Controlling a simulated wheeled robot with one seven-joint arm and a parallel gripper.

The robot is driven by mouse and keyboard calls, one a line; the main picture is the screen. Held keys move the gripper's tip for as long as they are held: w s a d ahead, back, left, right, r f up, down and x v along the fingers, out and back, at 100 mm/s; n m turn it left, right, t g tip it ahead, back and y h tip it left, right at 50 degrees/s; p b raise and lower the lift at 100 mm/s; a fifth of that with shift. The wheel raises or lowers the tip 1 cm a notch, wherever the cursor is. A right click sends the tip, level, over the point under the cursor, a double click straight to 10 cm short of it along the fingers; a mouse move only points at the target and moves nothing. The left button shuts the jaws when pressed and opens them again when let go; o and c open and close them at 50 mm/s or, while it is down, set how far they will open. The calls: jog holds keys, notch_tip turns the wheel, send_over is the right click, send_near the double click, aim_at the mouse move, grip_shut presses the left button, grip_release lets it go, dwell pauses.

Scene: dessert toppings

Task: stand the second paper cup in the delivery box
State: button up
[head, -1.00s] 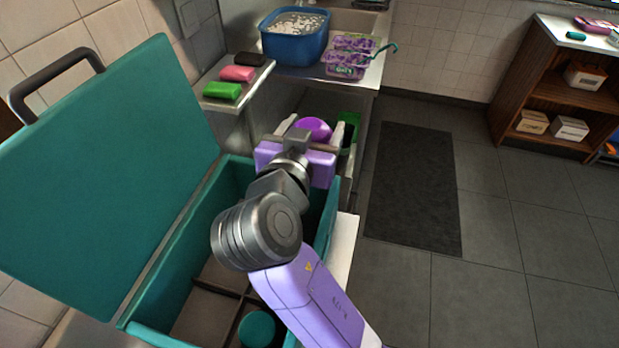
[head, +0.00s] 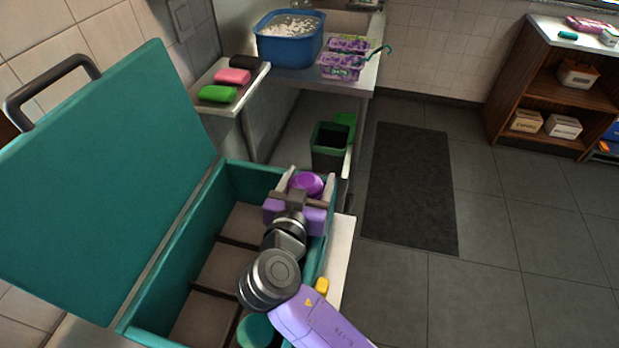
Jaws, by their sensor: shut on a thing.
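The delivery box (head: 171,287) is a large teal chest with its lid (head: 110,175) open to the left. Dark dividers split its floor into several compartments. My gripper (head: 306,178) is over the far right part of the box and is shut on a purple paper cup (head: 307,183). The gripper body hides the cup's lower part, so I cannot tell how deep it sits. A teal round-topped thing (head: 257,331), perhaps the other cup, stands in a near right compartment, partly hidden by my arm.
A counter behind holds a blue tub (head: 290,47) and purple packs (head: 343,65). Green, pink and dark blocks lie on a side shelf (head: 243,90). A yellow thing (head: 322,286) is by the right rim. Left compartments look empty.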

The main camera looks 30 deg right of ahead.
jog(key=shift+f+b, duration=0.35)
jog(key=shift+b, duration=0.1)
jog(key=shift+f+b, duration=0.25)
jog(key=shift+b, duration=0.1)
jog(key=o, duration=1.6)
jog(key=shift+o, duration=0.2)
jog(key=shift+r, duration=0.1)
jog(key=shift+r+p, duration=0.55)
jog(key=shift+p, duration=0.25)
jog(key=b+v, duration=0.2)
jog(key=v, duration=1)
